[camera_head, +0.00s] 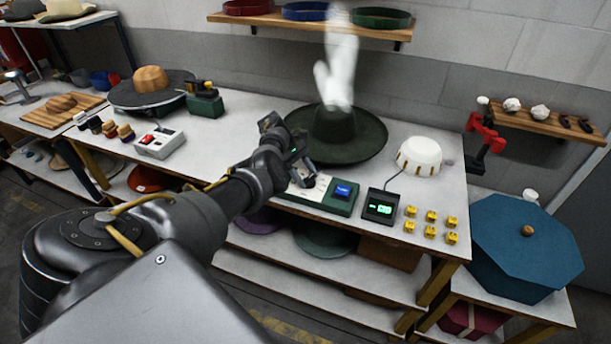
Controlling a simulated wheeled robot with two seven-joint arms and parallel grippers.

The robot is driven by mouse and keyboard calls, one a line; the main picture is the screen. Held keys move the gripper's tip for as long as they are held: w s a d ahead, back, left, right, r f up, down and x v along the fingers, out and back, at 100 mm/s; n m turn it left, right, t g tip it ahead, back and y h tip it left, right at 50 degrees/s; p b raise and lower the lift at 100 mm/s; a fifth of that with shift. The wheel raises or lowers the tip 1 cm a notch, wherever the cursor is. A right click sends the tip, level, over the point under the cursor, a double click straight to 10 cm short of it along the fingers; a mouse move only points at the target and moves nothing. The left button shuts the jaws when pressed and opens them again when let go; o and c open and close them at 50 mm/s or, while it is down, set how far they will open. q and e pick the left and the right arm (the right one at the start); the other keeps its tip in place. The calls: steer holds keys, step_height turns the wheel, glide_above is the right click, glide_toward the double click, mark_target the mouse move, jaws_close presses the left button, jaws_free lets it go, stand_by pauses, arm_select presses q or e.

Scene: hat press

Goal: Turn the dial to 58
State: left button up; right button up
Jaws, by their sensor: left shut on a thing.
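My left arm reaches in from the left. Its gripper (302,176) is shut on the dial at the left part of the green control box (338,207). The dial itself is mostly hidden behind the fingers. A blue button (344,190) is on the right part of the same box. A small black display (380,207) with green characters stands just right of the box, on a cable; its digits are too small to read surely. My right gripper is not in view.
A dark green hat (368,139) with steam above it sits behind the box. A white dome (419,156) and several yellow blocks (431,216) lie to the right. A white box with a red switch (160,143) stands to the left. A blue octagonal box (525,248) is at the far right.

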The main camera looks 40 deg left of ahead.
arm_select(q)
steer(key=o, duration=1)
steer(key=v, duration=0.5)
steer(key=shift+a+r, duration=0.15)
steer(key=shift+r, duration=0.05)
steer(key=b+v, duration=0.2)
steer(key=v, duration=0.3)
